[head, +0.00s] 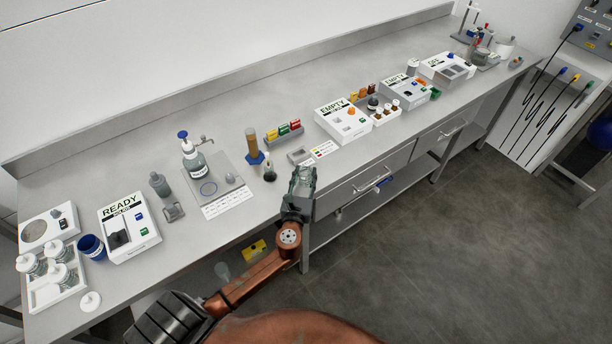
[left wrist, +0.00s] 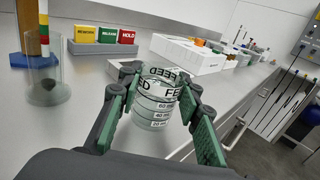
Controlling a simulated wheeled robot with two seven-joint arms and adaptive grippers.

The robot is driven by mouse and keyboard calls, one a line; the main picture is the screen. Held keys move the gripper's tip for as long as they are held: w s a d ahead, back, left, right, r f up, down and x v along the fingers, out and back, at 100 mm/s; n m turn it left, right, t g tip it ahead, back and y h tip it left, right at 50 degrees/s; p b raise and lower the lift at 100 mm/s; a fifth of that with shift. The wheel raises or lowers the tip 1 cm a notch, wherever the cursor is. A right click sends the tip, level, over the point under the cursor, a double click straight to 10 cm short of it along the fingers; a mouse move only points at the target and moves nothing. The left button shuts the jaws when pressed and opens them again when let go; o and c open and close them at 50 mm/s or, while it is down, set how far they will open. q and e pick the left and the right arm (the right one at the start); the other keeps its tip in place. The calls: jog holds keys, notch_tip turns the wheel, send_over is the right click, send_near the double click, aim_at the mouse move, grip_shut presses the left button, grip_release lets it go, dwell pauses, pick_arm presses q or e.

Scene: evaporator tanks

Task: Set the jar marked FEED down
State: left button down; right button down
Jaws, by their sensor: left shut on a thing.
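The clear glass jar marked FEED (left wrist: 157,108) is between the green-padded fingers of my left gripper (left wrist: 160,112) in the left wrist view. It looks upright, with volume lines and labels below the word FEED. In the head view my left gripper (head: 303,180) is at the front edge of the steel bench (head: 215,215), and the jar is mostly hidden by the fingers. I cannot tell how high the jar is above the bench top. My right gripper is not in view.
Left of my gripper are a small dark-bottomed vessel (head: 269,173), a brown cylinder on a blue base (head: 252,145) and a rack of coloured blocks (head: 285,132). A white box marked EMPTY (head: 342,120) stands behind right. A box marked READY (head: 128,227) is far left.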

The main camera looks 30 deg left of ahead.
pick_arm(q)
jog(key=shift+r, duration=0.1)
jog(key=shift+f, duration=0.2)
jog(key=c, duration=1.4)
grip_release()
jog(key=shift+r, duration=0.25)
jog(key=v, duration=1.2)
jog(key=shift+p, duration=0.3)
jog(key=shift+f, duration=0.1)
